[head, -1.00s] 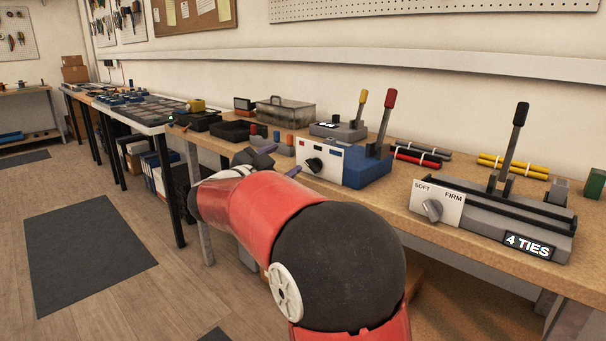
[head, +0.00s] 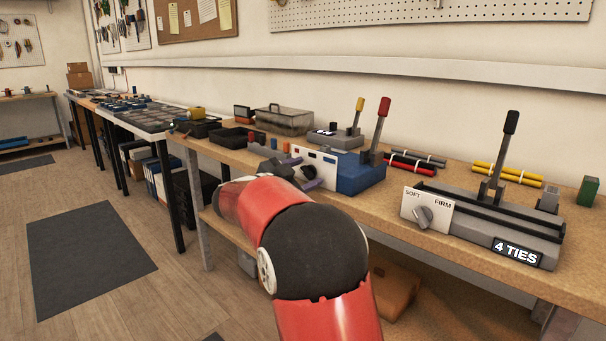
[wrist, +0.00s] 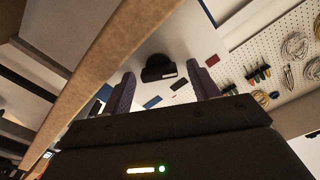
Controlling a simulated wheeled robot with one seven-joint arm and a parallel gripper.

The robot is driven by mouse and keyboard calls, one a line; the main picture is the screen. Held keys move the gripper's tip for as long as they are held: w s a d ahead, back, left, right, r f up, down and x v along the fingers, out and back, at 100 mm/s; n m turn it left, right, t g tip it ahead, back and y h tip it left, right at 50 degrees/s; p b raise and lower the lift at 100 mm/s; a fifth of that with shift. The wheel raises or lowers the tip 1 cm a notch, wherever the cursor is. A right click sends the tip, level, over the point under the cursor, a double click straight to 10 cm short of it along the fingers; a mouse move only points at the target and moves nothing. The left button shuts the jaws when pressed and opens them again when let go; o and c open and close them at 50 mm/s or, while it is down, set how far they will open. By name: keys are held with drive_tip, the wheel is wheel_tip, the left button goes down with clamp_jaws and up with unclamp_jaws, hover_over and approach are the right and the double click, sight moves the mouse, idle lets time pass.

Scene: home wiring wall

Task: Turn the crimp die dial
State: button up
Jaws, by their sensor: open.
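The crimp die dial is a black knob (head: 307,173) on the white front panel (head: 328,167) of a blue crimping unit (head: 362,175) with a red-handled lever. In the wrist view the dial (wrist: 158,70) stands near the top middle, with blue and red marks on the panel around it. My gripper (head: 299,173) is open and empty in front of the panel. In the wrist view its purple-grey fingers (wrist: 160,82) point at the panel, one on each side of the dial, with space between them and the knob. I cannot tell how deep they reach.
A grey tie unit (head: 485,225) with a SOFT/FIRM dial (head: 423,216) stands to the right on the wooden bench (head: 400,262). Cable bundles (head: 410,164) lie near the wall. Open floor is left.

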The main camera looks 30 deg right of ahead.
drive_tip(key=c, duration=1)
drive_tip(key=shift+f+m+b, duration=0.1)
drive_tip(key=shift+m+b, duration=0.2)
drive_tip(key=shift+m, duration=0.1)
drive_tip(key=shift+f+m+b, duration=0.1)
drive_tip(key=shift+m+b, duration=0.4)
drive_tip(key=shift+m, duration=0.1)
drive_tip(key=m+b, duration=0.3)
drive_tip(key=m, duration=0.1)
drive_tip(key=shift+f, duration=0.15)
drive_tip(key=m+b, duration=0.4)
drive_tip(key=m, duration=0.1)
drive_tip(key=shift+s+m, duration=0.1)
drive_tip(key=shift+m, duration=0.3)
